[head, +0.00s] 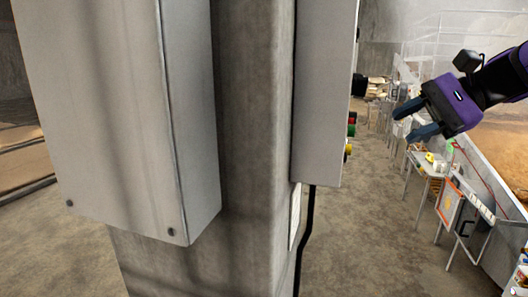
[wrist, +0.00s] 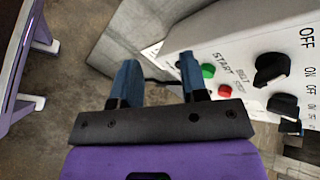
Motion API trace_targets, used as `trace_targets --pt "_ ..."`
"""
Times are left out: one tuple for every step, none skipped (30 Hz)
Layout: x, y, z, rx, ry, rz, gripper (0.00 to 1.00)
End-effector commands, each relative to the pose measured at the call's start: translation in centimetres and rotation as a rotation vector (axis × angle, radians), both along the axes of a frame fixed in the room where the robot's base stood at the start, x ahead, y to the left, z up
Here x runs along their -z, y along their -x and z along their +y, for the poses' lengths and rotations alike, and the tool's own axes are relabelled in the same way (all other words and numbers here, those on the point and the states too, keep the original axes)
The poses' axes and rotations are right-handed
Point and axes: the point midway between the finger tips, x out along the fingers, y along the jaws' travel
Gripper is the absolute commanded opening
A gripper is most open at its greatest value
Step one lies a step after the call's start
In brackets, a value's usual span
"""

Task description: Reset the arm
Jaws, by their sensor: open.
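My gripper (head: 412,118) is at the upper right of the head view, purple with two blue fingers, open and empty. It also shows in the wrist view (wrist: 160,85), its fingers spread apart with nothing between them. Beyond the fingers in the wrist view is a light control box (wrist: 230,52) with a green button (wrist: 208,71), a red button (wrist: 225,91) and black knobs (wrist: 271,68). I cannot tell whether the right finger touches the box.
In the head view, a concrete pillar (head: 252,130) carries a large grey cabinet (head: 110,100) and a narrower box (head: 324,90) with coloured buttons on its right side. A row of small tables and equipment (head: 430,165) runs along the right. The floor (head: 370,225) between is clear.

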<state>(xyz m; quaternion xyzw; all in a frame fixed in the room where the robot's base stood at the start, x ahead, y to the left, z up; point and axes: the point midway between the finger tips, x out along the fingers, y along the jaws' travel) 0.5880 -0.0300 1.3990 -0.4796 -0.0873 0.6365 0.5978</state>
Motion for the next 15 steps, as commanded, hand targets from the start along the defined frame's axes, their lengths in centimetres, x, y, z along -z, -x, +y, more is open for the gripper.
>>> trace_targets --pt "0.8 1.9 0.8 -0.035 0.092 -0.029 0.40" --pt "1.3 2.9 0.9 -0.055 0.150 -0.046 0.40" --pt "2.1 4.2 1.1 -0.083 0.226 -0.072 0.40" --pt "2.6 5.1 1.2 -0.103 0.281 -0.091 0.40" --pt "3.1 6.0 1.2 -0.126 0.338 -0.114 0.40" --pt "3.8 7.2 1.1 -0.155 0.412 -0.144 0.40" --pt "4.3 8.0 1.0 -0.177 0.467 -0.170 0.40" --pt "4.7 8.8 0.8 -0.199 0.522 -0.196 0.40" --pt "5.3 9.8 0.5 -0.231 0.595 -0.232 0.40" --pt "5.7 10.5 0.2 -0.254 0.650 -0.262 0.40" --pt "6.1 11.2 -0.1 -0.279 0.704 -0.293 0.40" --pt "6.5 12.0 -0.5 -0.310 0.775 -0.334 0.40" --pt "6.8 12.6 -0.9 -0.336 0.826 -0.365 0.40" --pt "7.1 13.1 -1.2 -0.357 0.874 -0.396 0.40" --pt "7.4 13.8 -1.6 -0.387 0.936 -0.437 0.40"
